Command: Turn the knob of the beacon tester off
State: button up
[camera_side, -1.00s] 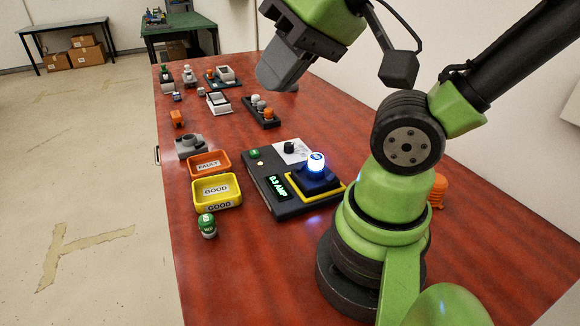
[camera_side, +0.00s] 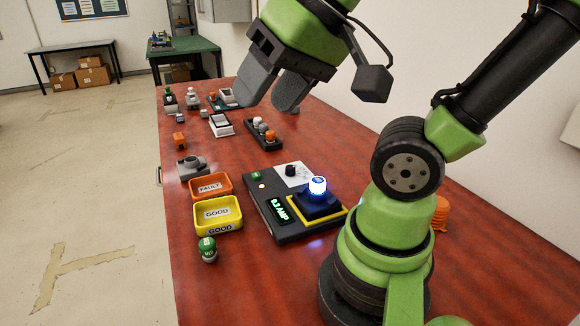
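The beacon tester (camera_side: 285,228) is a dark box on the red table, with a green display reading 0.3 AMP. Its black knob (camera_side: 291,170) stands on a white dial plate at the far end. A beacon (camera_side: 317,187) with a blue base sits in the tester's yellow-edged socket, and its top glows white-blue. My gripper (camera_side: 274,97) hangs above the table, beyond and above the knob and clear of it. Its two grey fingers are apart with nothing between them. The knob's exact pointer direction is too small to read.
An orange FAULT bin (camera_side: 209,187) and a yellow GOOD bin (camera_side: 222,227) stand left of the tester. A green-topped beacon (camera_side: 208,250) stands in front of them. A dark rack (camera_side: 263,134) with several small beacons lies beyond the tester, below my gripper.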

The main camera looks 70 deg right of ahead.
jog(key=w+d+f+m+g+h, duration=0.1)
jog(key=w+d+m+g+h, duration=0.1)
jog(key=w+d+m, duration=0.4)
jog(key=m+g, duration=0.5)
jog(key=m, duration=0.5)
send_near(290, 167)
notch_tip(290, 167, down, 10)
jog(key=shift+s+d+r, duration=0.15)
jog(key=c, duration=0.9)
